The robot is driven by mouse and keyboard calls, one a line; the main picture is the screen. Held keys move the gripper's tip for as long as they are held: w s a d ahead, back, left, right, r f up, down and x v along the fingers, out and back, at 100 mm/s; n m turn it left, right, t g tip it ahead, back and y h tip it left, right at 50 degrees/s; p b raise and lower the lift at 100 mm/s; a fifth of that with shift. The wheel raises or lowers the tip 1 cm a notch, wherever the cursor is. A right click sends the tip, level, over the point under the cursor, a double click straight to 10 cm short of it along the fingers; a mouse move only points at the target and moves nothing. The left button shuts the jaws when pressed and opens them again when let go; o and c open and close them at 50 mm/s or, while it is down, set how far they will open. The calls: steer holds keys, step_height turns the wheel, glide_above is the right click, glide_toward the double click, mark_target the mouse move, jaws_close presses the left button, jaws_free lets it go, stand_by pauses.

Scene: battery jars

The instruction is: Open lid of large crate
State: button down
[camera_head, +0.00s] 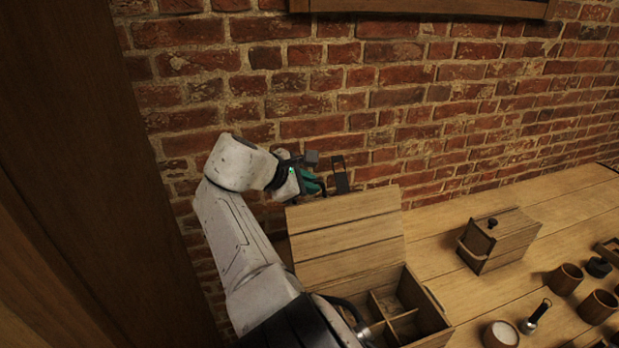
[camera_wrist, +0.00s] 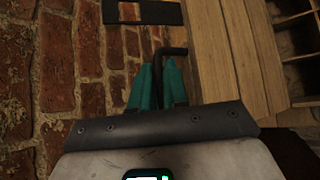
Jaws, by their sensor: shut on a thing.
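The large wooden crate (camera_head: 432,331) stands at the table's near left, with its divided compartments showing. Its plank lid (camera_head: 345,240) is raised and stands up at the crate's back, facing me; it also shows in the wrist view (camera_wrist: 237,60). My gripper (camera_head: 312,185) is behind the lid's upper left edge, close to the brick wall. In the wrist view my teal fingers (camera_wrist: 156,84) are shut around a dark bent handle (camera_wrist: 172,51) that reaches to the lid. A black slotted plate (camera_head: 340,174) sticks up above the lid's top edge. My arm hides the crate's left side.
A small lidded wooden box (camera_head: 495,240) stands to the right. Wooden cups (camera_head: 565,279), a white-filled cup (camera_head: 501,335) and a dark-handled tool (camera_head: 536,316) stand at the right front. The brick wall (camera_head: 400,95) is close behind my gripper.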

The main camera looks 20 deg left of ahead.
stand_by(0.3)
steer(key=c, duration=1.3)
jaws_free()
steer(key=shift+o, duration=0.2)
steer(key=v, duration=1)
steer(key=shift+s+a+r, duration=0.2)
steer(key=shift+s, duration=0.1)
